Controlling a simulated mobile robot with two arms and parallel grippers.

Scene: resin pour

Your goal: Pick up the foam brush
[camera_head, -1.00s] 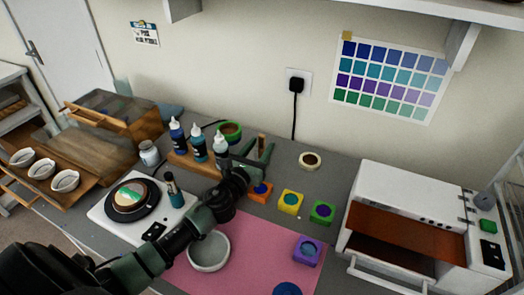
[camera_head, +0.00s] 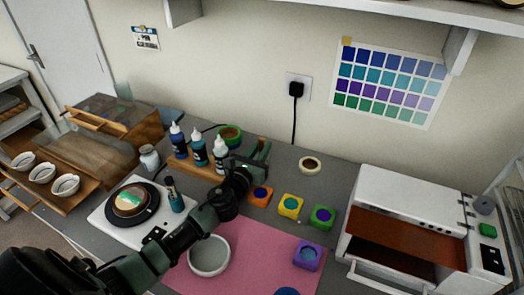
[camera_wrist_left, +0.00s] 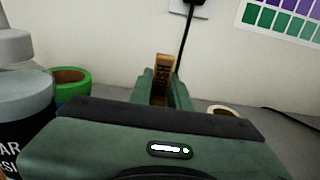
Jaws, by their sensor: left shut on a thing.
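The foam brush (camera_wrist_left: 164,68) shows in the left wrist view as a wooden handle with dark lettering, upright between the fingers of my left gripper (camera_wrist_left: 163,88). My left gripper is shut on this handle. In the head view, my left gripper (camera_head: 257,157) is over the grey table behind the orange cup, and the brush is mostly hidden by its fingers. The brush's lower end is hidden in both views. My right gripper is not in view.
Dropper bottles (camera_head: 198,147) in a wooden rack stand just left of the gripper. A green tape roll (camera_head: 230,134) is behind, a cream tape roll (camera_head: 309,165) to the right. Colored cups (camera_head: 290,207) and a grey bowl (camera_head: 209,256) stand in front. A white oven (camera_head: 410,205) is at right.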

